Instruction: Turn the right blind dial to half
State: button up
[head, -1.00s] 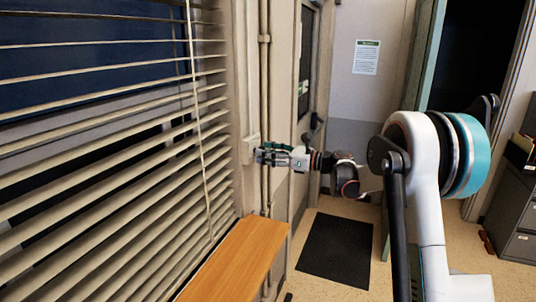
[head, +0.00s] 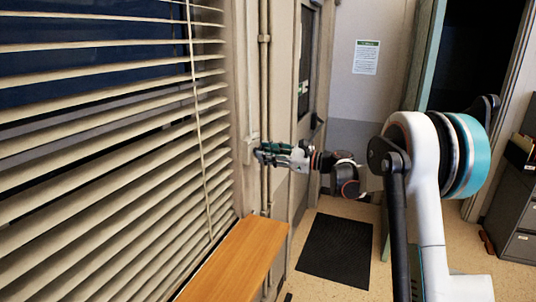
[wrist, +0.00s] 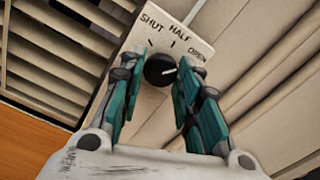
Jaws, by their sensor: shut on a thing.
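The blind dial is a round black knob (wrist: 160,71) on a pale plate (wrist: 148,32) marked SHUT, HALF and OPEN, seen in the wrist view. A small light mark on the knob seems to lie toward the OPEN side; its exact aim is hard to read. My gripper (wrist: 161,64) is shut on the knob, with one teal finger at each side. In the head view my gripper (head: 259,153) reaches the wall strip just right of the blind (head: 110,160), where it hides the knob. The slats are tilted, with dark gaps between them.
A wooden ledge (head: 235,262) runs below the blind. Vertical pipes (head: 265,100) stand beside the gripper. A door (head: 305,90), a dark floor mat (head: 336,250) and a grey cabinet (head: 518,215) are farther right. A cord (head: 197,110) hangs before the slats.

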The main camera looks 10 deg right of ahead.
jog(key=shift+n, duration=3.7)
jog(key=o, duration=1)
jog(key=shift+o, duration=0.2)
jog(key=v, duration=1.2)
jog(key=shift+w, duration=0.1)
